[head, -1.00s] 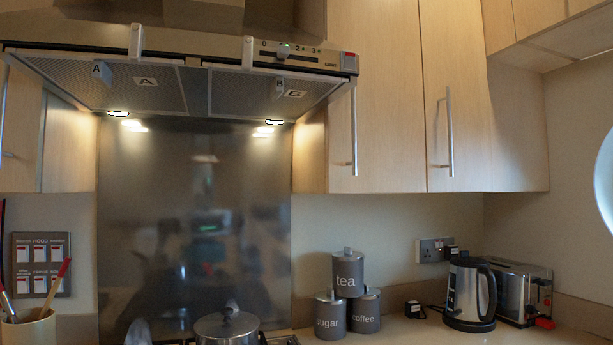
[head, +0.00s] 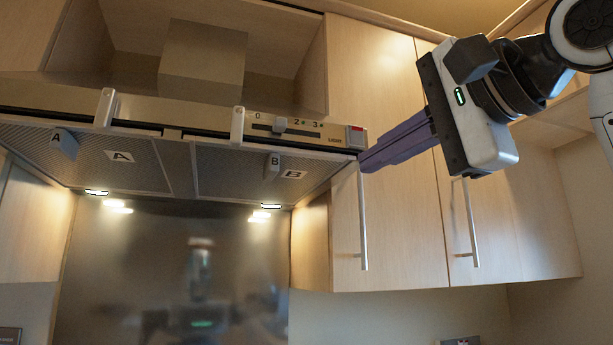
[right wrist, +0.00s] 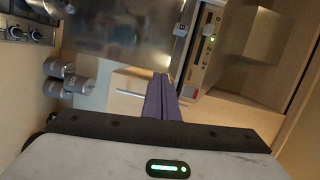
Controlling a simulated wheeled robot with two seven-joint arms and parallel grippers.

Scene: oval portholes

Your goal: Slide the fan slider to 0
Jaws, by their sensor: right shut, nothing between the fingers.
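My left gripper is out of view.
A red-marked light switch (head: 355,136) is at the panel's right end, near the fingertips. Cupboard doors with long vertical handles (head: 362,220) stand behind and below my right gripper.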

